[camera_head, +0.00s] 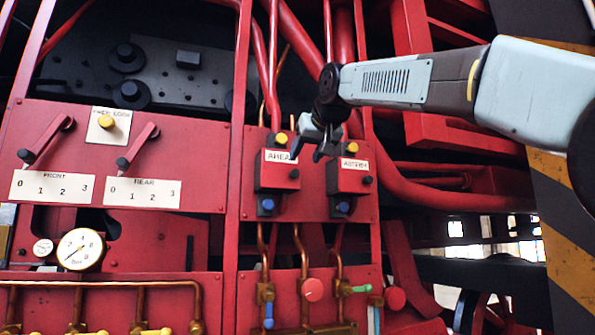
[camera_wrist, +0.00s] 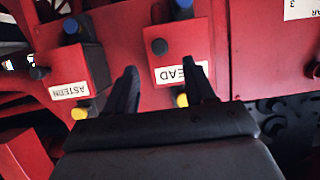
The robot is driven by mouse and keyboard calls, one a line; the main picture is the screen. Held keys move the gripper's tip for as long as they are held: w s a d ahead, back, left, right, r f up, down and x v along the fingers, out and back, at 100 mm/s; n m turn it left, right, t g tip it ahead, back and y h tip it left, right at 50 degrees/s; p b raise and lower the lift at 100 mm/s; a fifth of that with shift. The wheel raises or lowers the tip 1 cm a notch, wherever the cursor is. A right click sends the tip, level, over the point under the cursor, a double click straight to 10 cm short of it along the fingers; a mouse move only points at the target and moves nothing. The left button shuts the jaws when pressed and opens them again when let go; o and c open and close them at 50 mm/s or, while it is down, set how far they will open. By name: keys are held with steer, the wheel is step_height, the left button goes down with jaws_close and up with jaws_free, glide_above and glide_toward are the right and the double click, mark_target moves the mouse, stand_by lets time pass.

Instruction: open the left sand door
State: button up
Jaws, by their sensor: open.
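Two small red boxes stand out from a red panel. The left box (camera_head: 278,176) is labelled AHEAD, with a yellow knob (camera_head: 281,139) on top, a black knob (camera_head: 294,174) on its front and a blue knob (camera_head: 267,206) below. It looks closed. No part is marked as a sand door. The right box (camera_head: 351,178) is labelled ASTERN. My gripper (camera_head: 308,152) is open and empty, in front of the boxes' upper parts. In the wrist view, upside down, its fingers (camera_wrist: 161,72) point at the AHEAD box (camera_wrist: 184,52), overlapping its label; contact cannot be told.
To the left are two red levers (camera_head: 47,142) over FRONT and REAR scales. A gauge (camera_head: 81,250) sits below them. Copper pipes (camera_head: 303,250) and coloured valves run under the boxes. Red pipes and beams crowd the right, under my arm.

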mark_target(296, 173)
steer(key=x, duration=0.7)
steer(key=shift+w, duration=0.25)
steer(key=shift+c, duration=0.3)
jaws_close()
